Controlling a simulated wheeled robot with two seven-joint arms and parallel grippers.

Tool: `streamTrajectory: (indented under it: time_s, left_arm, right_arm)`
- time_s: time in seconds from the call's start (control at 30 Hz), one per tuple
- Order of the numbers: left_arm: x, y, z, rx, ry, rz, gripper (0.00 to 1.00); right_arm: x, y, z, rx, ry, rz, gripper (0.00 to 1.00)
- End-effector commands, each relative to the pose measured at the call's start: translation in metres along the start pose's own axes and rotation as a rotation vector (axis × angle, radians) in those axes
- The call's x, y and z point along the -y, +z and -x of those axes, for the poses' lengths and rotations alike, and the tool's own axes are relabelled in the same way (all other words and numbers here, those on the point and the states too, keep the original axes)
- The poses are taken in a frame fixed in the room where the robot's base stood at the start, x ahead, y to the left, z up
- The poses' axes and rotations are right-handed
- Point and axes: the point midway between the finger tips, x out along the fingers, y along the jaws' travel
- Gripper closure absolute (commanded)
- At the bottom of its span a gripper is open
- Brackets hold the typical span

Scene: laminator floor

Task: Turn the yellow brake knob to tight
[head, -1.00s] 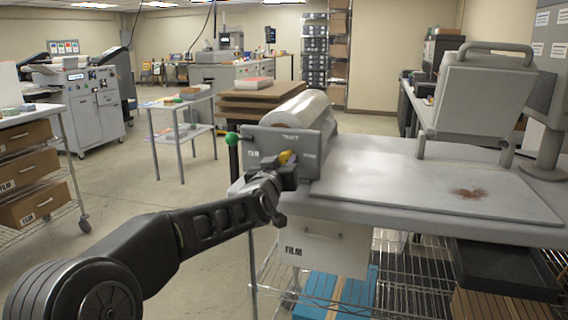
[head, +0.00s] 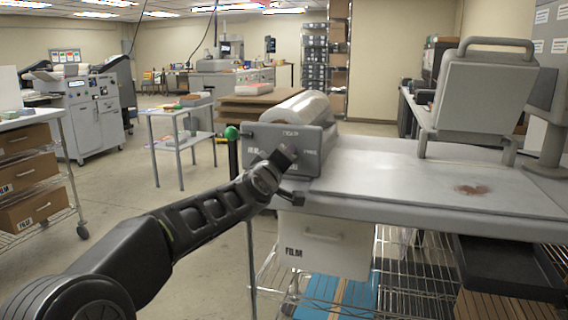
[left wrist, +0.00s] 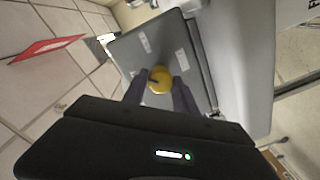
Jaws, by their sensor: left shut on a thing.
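The yellow brake knob (left wrist: 160,79) sits on the grey face of the film roll unit in the left wrist view, with a dark mark on it. My left gripper (left wrist: 160,90) has one finger on each side of the knob and is shut on it. In the head view my left gripper (head: 284,153) is in front of the grey unit (head: 310,140) and hides the knob. Labels show on the unit's face around the gripper; I cannot read the knob's setting. My right gripper is not in view.
A green ball-topped post (head: 231,133) stands just left of the unit. A clear film roll (head: 305,105) lies behind the face. The grey bench top (head: 400,185) extends right, with a brown stain on it. Open floor lies to the left.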

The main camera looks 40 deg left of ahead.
Motion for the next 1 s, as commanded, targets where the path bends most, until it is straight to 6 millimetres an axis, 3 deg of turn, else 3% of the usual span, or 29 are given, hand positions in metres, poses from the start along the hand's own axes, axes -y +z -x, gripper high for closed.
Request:
streamTrajectory:
  time_s: [0.6, 1.0]
  left_arm:
    - [0.001, 0.0, 0.0, 0.023, -0.004, 0.576, 1.0]
    - [0.001, -0.001, 0.0, 0.032, -0.006, 0.803, 1.0]
  right_arm:
    - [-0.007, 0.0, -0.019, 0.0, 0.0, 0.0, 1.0]
    - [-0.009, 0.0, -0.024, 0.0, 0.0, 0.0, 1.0]
